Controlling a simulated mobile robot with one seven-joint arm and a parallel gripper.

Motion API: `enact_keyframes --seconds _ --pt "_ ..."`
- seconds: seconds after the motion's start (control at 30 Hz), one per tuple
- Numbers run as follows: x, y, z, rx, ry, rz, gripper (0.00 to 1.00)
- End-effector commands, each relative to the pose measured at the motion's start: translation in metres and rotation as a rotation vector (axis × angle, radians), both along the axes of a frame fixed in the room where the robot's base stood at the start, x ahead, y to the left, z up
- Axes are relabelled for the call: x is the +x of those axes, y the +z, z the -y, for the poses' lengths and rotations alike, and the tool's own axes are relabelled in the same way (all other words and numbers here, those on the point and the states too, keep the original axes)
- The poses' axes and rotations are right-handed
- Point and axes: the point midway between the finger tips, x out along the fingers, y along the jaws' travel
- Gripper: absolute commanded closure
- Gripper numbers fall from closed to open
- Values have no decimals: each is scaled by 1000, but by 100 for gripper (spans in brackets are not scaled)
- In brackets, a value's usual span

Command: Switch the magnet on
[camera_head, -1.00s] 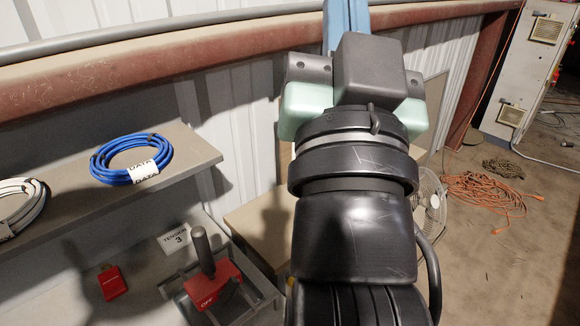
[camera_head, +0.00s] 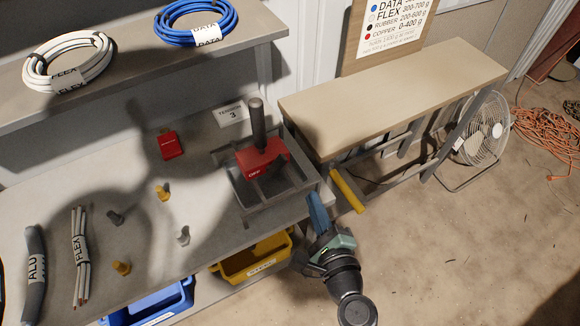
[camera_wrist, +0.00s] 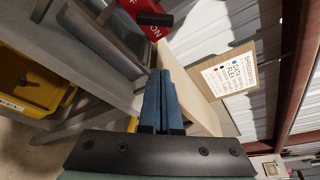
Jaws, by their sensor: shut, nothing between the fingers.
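The red switch block (camera_head: 262,160) sits in a grey metal frame at the right end of the workbench, with its OFF label facing the camera. A dark cylindrical lever (camera_head: 258,122) stands up from it. In the wrist view, part of the red block (camera_wrist: 133,14) and the dark lever end (camera_wrist: 155,19) show at the top, with letters reading ON. My gripper (camera_head: 317,198) is right of and nearer than the frame, off the bench's right end, apart from the lever. Its blue fingers (camera_wrist: 160,76) are together and empty.
A tan-topped side table (camera_head: 390,95) and a yellow bar (camera_head: 347,190) are right of the switch. A yellow bin (camera_head: 255,262) is below the bench edge. Small pegs, a red tag (camera_head: 170,145) and cables lie on the bench. A fan (camera_head: 482,130) stands at right.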

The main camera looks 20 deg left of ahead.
Motion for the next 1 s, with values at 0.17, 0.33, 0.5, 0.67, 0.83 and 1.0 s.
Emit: enact_keyframes --seconds 0.17,0.33,0.5,0.67,0.83,1.0 --pt "6 0 -4 -1 2 3 100" --pt "26 -5 -20 -3 4 3 100" --pt "55 -13 -42 -3 4 5 100" --pt "79 -20 -60 -3 4 5 100" --pt "63 -1 -71 -5 3 4 100" --pt "56 5 -77 -5 0 4 100"
